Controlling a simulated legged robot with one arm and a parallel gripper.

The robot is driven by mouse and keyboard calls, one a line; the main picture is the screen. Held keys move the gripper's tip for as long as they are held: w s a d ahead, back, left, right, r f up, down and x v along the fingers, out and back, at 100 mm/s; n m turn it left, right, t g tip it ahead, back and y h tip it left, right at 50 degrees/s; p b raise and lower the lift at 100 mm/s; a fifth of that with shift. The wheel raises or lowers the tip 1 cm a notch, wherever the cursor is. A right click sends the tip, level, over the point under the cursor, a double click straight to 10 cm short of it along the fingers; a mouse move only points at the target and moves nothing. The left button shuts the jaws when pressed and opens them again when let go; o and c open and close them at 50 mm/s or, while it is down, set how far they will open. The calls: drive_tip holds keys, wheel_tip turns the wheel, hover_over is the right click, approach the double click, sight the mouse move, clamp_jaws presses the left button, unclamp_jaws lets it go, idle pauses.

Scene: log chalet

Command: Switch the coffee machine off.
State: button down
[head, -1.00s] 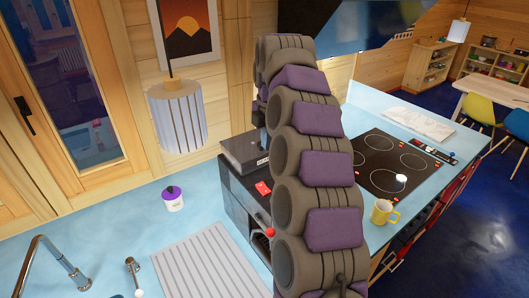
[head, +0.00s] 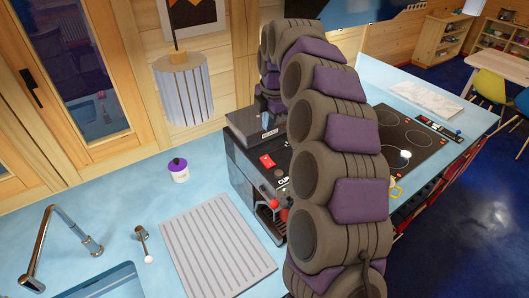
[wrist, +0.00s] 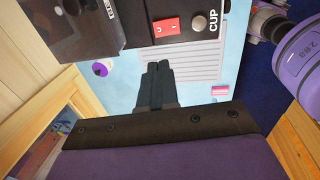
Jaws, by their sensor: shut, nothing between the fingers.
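The coffee machine (head: 246,180) is a dark box on the light blue counter, partly hidden behind my arm. Its red rocker switch (head: 267,161) shows on the top front panel. In the wrist view the red switch (wrist: 166,28) is close up, with "I" and "O" marks, beside a round grey button (wrist: 198,23) and the word "CUP". My gripper (wrist: 157,66) is shut and empty. Its fingertips lie just below the switch in that picture, apart from it as far as I can tell. In the head view my arm hides most of the gripper.
A grey ribbed drain mat (head: 215,245), a tap (head: 60,235) and a white pot with a purple lid (head: 179,170) are on the counter left of the machine. A hanging lamp (head: 184,90) is above.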

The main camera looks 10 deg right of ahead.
sight(264, 159)
drive_tip(key=shift+f, duration=0.1)
drive_tip(key=f, duration=0.4)
drive_tip(key=w+f+p, duration=0.1)
drive_tip(key=f, duration=0.4)
drive_tip(key=w+f, duration=0.1)
drive_tip(key=f, duration=0.3)
drive_tip(key=shift+a+f, duration=0.35)
drive_tip(key=shift+a, duration=0.05)
